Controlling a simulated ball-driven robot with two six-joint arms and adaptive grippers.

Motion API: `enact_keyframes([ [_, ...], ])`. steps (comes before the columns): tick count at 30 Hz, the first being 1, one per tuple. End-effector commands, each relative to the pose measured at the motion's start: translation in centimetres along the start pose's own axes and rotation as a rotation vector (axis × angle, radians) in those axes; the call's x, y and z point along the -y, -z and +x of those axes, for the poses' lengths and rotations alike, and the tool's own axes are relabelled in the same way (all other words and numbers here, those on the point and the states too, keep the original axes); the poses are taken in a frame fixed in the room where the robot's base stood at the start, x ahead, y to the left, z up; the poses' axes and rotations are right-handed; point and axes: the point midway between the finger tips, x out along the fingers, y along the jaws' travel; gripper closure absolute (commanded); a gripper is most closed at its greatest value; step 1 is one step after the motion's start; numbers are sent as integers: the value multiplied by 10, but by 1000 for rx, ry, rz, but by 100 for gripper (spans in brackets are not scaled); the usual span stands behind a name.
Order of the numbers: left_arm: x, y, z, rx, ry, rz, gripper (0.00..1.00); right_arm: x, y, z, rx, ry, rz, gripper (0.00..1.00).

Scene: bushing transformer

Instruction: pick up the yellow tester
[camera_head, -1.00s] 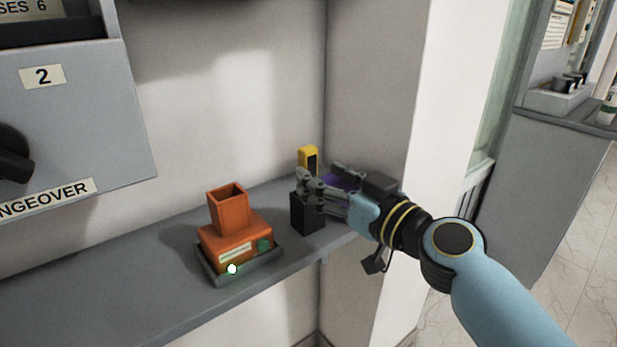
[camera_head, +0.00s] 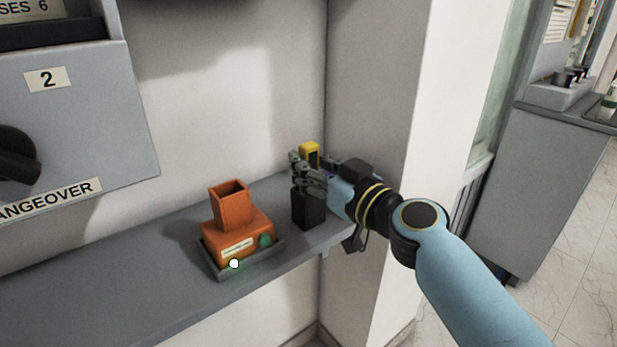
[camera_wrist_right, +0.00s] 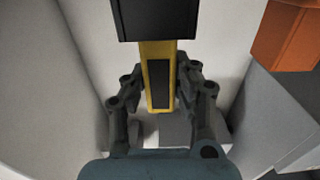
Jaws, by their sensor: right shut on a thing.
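The yellow tester (camera_head: 309,149) stands upright in a black holder (camera_head: 308,209) on the grey shelf. Only its yellow top shows above my fingers in the head view. My right gripper (camera_head: 312,176) is shut on the tester just above the holder. In the right wrist view the tester (camera_wrist_right: 160,80), yellow with a dark face, lies between the two fingers of my right gripper (camera_wrist_right: 160,98). The black holder (camera_wrist_right: 152,20) covers its far end there. My left gripper is in neither view.
An orange box with an open square top (camera_head: 235,225) sits in a grey tray (camera_head: 222,276) left of the holder. The shelf (camera_head: 130,290) is clear further left. A wall and a white pillar (camera_head: 370,90) stand close behind and right of my gripper.

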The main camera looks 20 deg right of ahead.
Motion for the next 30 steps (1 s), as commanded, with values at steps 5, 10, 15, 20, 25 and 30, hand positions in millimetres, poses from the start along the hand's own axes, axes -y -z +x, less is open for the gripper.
enact_keyframes([
  [5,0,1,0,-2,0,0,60,0,1,0,-1,0,0,100],
  [10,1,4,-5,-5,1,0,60,0,11,0,-3,0,0,100],
  [15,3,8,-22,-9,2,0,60,0,47,0,-5,0,-2,100],
  [20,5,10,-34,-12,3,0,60,0,79,0,-5,0,-2,100],
  [25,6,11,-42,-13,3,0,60,0,101,0,-3,0,-1,100],
  [30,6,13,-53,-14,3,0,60,0,119,0,-2,0,0,100],
])
